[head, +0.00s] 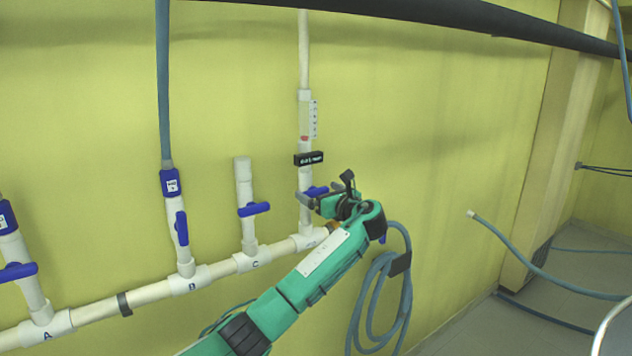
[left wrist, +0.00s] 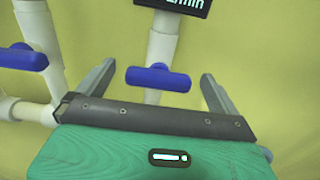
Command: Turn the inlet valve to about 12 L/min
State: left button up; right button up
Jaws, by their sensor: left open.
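The inlet valve has a blue handle (head: 317,190) on the white vertical pipe at the right end of the manifold. In the left wrist view the blue handle (left wrist: 158,78) lies level, across the pipe. My left gripper (head: 324,190) is open, close in front of this valve. In the left wrist view its fingers (left wrist: 158,70) stand to either side of the handle, apart from it. Above is a black display (head: 309,159); its digits are too small to read, and "L/min" shows partly in the wrist view. A clear flow tube (head: 308,118) with a red float sits above it.
Valves A (head: 20,271), B (head: 182,228) and C (head: 254,209) stand to the left on the same white pipe. B's handle runs along its pipe; A's and C's lie across. A coiled blue hose (head: 372,300) hangs below right. A dark bar (head: 420,14) crosses overhead.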

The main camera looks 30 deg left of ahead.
pick_arm(q)
jog(key=shift+p+x, duration=0.3)
jog(key=shift+x, duration=0.7)
jog(key=shift+w+a, duration=0.1)
jog(key=shift+a, duration=0.1)
jog(key=shift+c, duration=0.9)
jog(key=c, duration=0.8)
jog(key=shift+f, duration=0.1)
